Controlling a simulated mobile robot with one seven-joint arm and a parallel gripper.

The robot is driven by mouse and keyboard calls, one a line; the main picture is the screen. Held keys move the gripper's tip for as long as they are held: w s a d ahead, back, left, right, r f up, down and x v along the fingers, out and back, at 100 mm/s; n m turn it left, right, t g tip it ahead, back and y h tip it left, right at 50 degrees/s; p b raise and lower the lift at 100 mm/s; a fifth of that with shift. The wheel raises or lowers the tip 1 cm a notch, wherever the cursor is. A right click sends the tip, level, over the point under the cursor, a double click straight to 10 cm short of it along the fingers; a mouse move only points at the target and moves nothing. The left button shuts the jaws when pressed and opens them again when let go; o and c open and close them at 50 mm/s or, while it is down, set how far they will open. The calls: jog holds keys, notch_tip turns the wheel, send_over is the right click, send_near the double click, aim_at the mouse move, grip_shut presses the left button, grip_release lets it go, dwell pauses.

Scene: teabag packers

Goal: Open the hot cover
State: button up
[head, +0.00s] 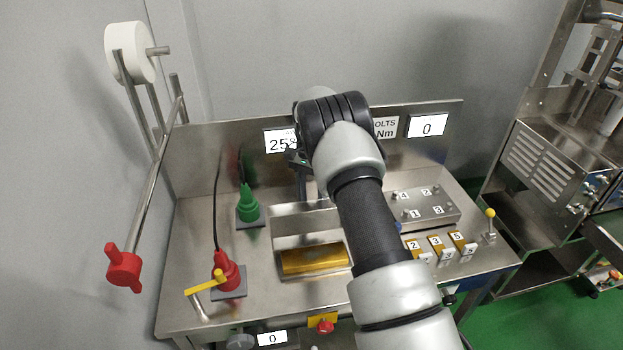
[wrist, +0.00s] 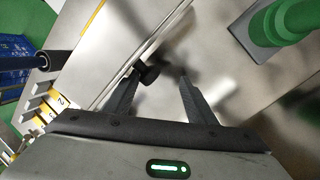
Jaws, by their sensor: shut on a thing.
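The hot cover looks like the bare steel panel (head: 300,222) behind a gold block (head: 315,260) at the middle of the bench in the head view. The panel appears raised, with the gold block uncovered in front, but my arm hides its right part. My gripper (wrist: 158,77) shows in the wrist view with a small black knob (wrist: 149,75) between its fingers, close against the left one. The knob is beside the edge of a steel plate (wrist: 125,70).
A green plug-like piece (head: 248,206) stands left of the panel, and a red one (head: 225,273) stands nearer the front. A numbered steel block (head: 425,208) and yellow numbered switches (head: 436,243) are on the right. A steel backboard (head: 220,160) closes the rear.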

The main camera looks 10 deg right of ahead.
jog(key=p+v, duration=0.2)
jog(key=v, duration=1.5)
jog(key=shift+p, duration=0.4)
notch_tip(320, 180, up, 13)
jog(key=s+d+n+t+p, duration=0.1)
jog(key=s+n+t, duration=0.1)
jog(key=s, duration=0.1)
jog(key=s+r+n+t+p, duration=0.1)
jog(key=s+r+n+t, duration=0.15)
jog(key=s+r, duration=0.8)
jog(key=s+r+n+t+p, duration=0.2)
jog(key=s+r+n, duration=0.1)
jog(key=s, duration=0.9)
jog(key=s+f+n+t, duration=0.1)
jog(key=s+f, duration=0.2)
jog(key=s, duration=0.3)
jog(key=s+a+f+n+t, duration=0.1)
jog(key=s+f+n, duration=0.1)
jog(key=s, duration=0.5)
jog(key=shift+f, duration=0.35)
jog(key=shift+s, duration=0.1)
